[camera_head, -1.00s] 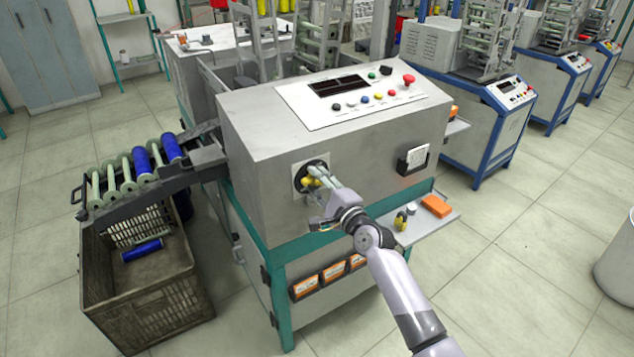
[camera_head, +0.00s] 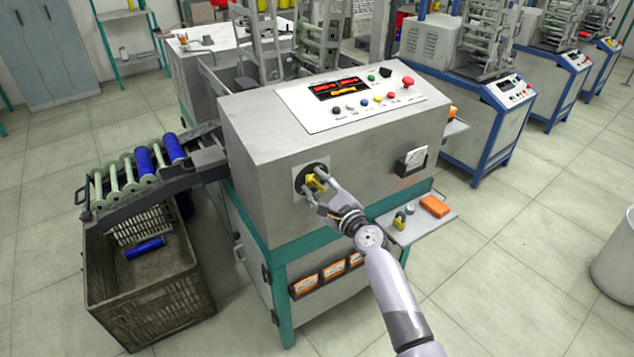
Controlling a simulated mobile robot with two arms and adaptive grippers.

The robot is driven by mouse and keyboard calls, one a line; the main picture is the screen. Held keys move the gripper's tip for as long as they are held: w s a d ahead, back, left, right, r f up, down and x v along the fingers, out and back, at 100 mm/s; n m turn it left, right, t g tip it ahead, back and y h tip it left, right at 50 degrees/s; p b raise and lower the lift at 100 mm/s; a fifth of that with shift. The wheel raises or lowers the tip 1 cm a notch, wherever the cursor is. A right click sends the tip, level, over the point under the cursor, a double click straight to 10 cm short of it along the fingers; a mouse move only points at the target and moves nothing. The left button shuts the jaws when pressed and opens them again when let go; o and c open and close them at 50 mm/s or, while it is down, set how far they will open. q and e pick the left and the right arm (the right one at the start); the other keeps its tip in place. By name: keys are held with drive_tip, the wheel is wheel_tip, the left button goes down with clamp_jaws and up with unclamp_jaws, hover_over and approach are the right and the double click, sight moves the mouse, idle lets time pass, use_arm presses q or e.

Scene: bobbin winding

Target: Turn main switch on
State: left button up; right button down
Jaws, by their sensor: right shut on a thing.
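The main switch (camera_head: 314,183) is a yellow knob on a round black plate, on the front face of the grey winding machine (camera_head: 262,170). My right gripper (camera_head: 318,184) is at the switch, its fingers around the yellow knob and shut on it. The fingers hide part of the knob. The display (camera_head: 338,88) on the machine's top panel is lit with red and orange characters. My left gripper is out of view.
A brown crate (camera_head: 150,308) stands at the left below a rack of green and blue bobbins (camera_head: 145,161). A small shelf (camera_head: 420,225) with an orange block (camera_head: 434,206) juts out right of my right gripper. Coloured buttons (camera_head: 378,98) line the top panel.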

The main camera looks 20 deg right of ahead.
drive_tip(key=shift+m, duration=0.3)
drive_tip(key=shift+r, duration=0.1)
drive_tip(key=shift+m+p, duration=0.5)
drive_tip(key=shift+m, duration=0.3)
drive_tip(key=shift+m+p, duration=0.5)
drive_tip(key=shift+m, duration=0.6)
drive_tip(key=c, duration=0.6)
unclamp_jaws()
drive_tip(key=shift+s, duration=0.1)
